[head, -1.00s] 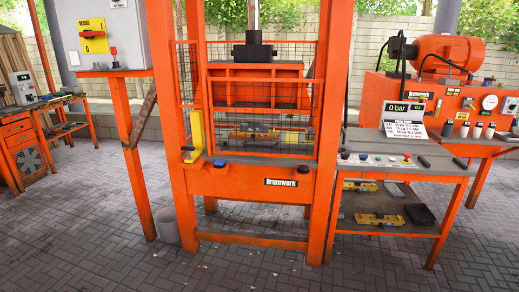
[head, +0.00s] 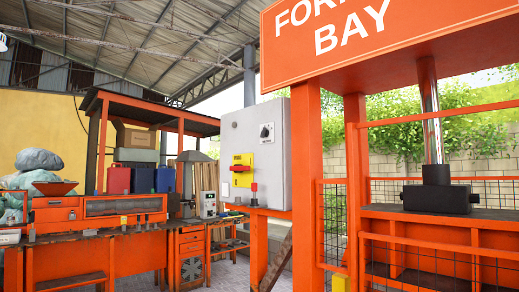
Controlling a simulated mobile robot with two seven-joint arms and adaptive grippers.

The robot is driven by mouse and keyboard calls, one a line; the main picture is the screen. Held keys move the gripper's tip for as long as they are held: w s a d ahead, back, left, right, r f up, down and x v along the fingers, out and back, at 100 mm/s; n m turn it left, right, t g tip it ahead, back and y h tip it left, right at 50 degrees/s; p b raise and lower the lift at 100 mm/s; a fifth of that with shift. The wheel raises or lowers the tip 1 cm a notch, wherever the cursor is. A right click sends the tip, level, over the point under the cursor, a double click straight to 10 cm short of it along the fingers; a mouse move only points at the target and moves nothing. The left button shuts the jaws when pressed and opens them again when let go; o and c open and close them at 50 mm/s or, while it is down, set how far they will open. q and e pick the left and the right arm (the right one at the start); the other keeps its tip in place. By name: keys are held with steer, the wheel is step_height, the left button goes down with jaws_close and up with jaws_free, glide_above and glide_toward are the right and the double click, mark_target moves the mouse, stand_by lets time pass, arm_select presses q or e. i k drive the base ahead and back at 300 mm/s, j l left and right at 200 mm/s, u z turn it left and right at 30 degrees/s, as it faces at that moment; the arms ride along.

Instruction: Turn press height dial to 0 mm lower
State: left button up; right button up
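In the head view a grey control cabinet (head: 280,150) is fixed to an orange post at the middle. A small round black dial (head: 266,132) on a pale plate sits on its front. The writing on that plate is too small to read, so I cannot tell its setting or whether it is the press height dial. Below it on the left is a yellow plate (head: 241,169) with a red switch. The orange press (head: 440,222) stands at the right, with a black block (head: 437,199) under a shiny rod. Neither of my grippers is in view.
A workbench with orange machines (head: 110,207) and coloured bins (head: 142,180) stands at the left. A large orange sign (head: 355,40) hangs above the press. Wire mesh panels (head: 335,215) flank the press. A little grey paving (head: 243,274) shows behind the cabinet post.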

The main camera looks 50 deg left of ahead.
mark_target(265, 132)
steer(key=i+u, duration=0.1)
steer(key=u, duration=1.35)
steer(key=i+z, duration=0.3)
steer(key=i, duration=0.2)
